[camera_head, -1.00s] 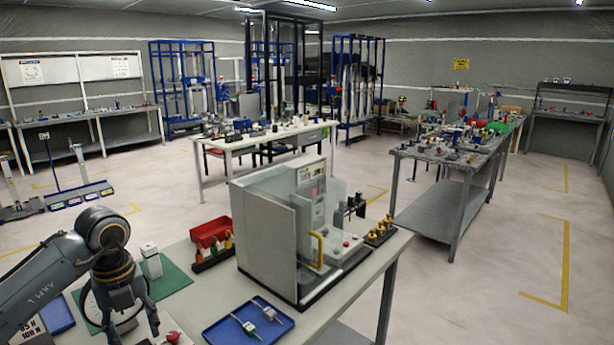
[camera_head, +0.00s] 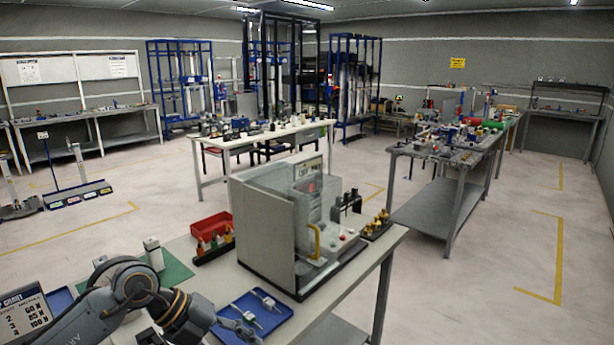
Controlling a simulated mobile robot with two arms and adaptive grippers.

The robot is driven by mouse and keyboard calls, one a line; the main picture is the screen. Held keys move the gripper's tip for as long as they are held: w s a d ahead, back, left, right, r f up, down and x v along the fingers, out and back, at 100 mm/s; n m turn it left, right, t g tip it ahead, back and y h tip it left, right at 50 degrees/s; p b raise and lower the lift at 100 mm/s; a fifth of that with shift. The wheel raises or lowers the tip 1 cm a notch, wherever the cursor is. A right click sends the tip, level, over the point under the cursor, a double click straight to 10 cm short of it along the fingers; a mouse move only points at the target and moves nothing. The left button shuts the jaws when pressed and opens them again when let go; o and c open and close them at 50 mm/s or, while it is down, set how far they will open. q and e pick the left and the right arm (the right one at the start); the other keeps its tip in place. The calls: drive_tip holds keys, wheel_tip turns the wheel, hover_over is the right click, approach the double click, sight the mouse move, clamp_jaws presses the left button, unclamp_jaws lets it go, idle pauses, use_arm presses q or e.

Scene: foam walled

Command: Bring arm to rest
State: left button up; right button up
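My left arm comes in from the lower left, low over the near table (camera_head: 345,275). My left gripper (camera_head: 243,329) is at the bottom of the view, at the front edge of the blue tray (camera_head: 280,327). Its fingers are small and partly cut off, so I cannot tell whether they are open or shut, and I see nothing held in them. The tray holds small metal-and-white tools (camera_head: 247,312). My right gripper is not in view.
A grey machine with a clear guard (camera_head: 270,215) stands on the table right of the arm. A red bin (camera_head: 211,229), a rack of small tools (camera_head: 214,249), a white block (camera_head: 153,254) on a green mat (camera_head: 177,270) and a sign board (camera_head: 22,315) are nearby.

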use_arm(q)
drive_tip(key=s+d+r+n+t+h, duration=0.2)
drive_tip(key=d+r+n+t+h, duration=0.3)
drive_tip(key=d+r+h, duration=0.65)
drive_tip(key=w+a+f+n+t+y, duration=0.2)
drive_tip(key=w+a+n+t+y, duration=0.2)
drive_tip(key=a+n+t+y, duration=1.15)
drive_tip(key=s+a+f+n+g+y, duration=0.25)
drive_tip(key=f+n+g, duration=0.2)
drive_tip(key=f, duration=0.35)
drive_tip(key=s+a+f+n+g+y, duration=0.25)
drive_tip(key=f+n, duration=0.25)
drive_tip(key=f, duration=0.3)
drive_tip(key=s+f+g, duration=0.6)
drive_tip(key=s, duration=0.5)
drive_tip(key=s+f+g, duration=0.5)
drive_tip(key=s+f, duration=0.2)
drive_tip(key=s, duration=0.4)
wheel_tip(320, 180, down, 25)
drive_tip(key=s+d+g, duration=0.1)
drive_tip(key=s+a+f+g, duration=0.1)
drive_tip(key=s+a+f, duration=0.2)
drive_tip(key=s+f, duration=1.3)
drive_tip(key=shift+s+f+h, duration=0.3)
drive_tip(key=shift+s+f, duration=0.1)
drive_tip(key=shift+s, duration=0.15)
